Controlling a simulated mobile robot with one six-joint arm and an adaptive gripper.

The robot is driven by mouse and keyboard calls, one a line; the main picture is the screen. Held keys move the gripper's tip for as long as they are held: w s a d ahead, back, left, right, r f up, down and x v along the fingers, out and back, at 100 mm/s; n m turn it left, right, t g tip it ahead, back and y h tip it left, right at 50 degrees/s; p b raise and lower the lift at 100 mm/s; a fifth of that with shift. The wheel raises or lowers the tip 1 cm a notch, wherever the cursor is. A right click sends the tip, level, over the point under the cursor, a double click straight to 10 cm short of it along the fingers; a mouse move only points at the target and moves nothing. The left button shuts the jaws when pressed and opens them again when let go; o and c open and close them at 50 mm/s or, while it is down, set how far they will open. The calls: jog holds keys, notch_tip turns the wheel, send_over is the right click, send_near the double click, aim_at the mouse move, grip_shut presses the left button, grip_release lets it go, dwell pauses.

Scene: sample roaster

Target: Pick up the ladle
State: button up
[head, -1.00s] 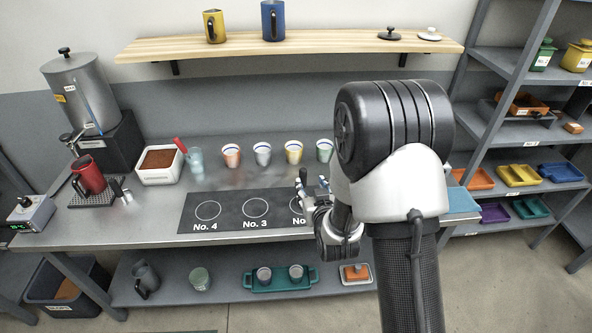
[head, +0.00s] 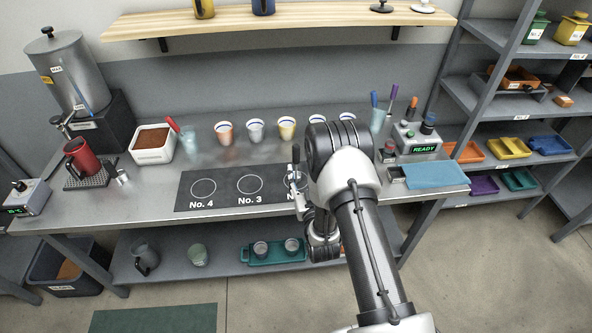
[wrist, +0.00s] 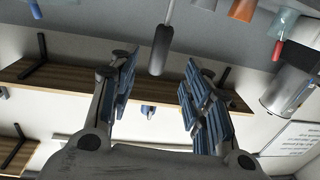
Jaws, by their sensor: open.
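In the wrist view, which is upside down, a dark handle (wrist: 160,48) on a thin grey shaft shows at the top middle; I take it for the ladle's. Its bowl is out of that view. My gripper (wrist: 158,66) is open, with one finger on each side of the handle's end in the picture. I cannot tell whether the handle is between the fingers or beyond them, and nothing is visibly gripped.
Several cups, such as the orange one (head: 224,133), stand in a row behind the mat. A container of brown grounds (head: 152,144) and a red mug (head: 81,158) are at left. A READY device (head: 418,140) and blue mat (head: 436,174) are at right. A wooden shelf (head: 300,20) hangs above.

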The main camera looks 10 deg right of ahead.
aim_at(297, 157)
jog(key=w+b, duration=0.1)
jog(key=w, duration=0.8)
jog(key=shift+w+f+b, duration=0.1)
jog(key=shift+w+b, duration=0.1)
jog(key=shift+b, duration=0.2)
grip_shut()
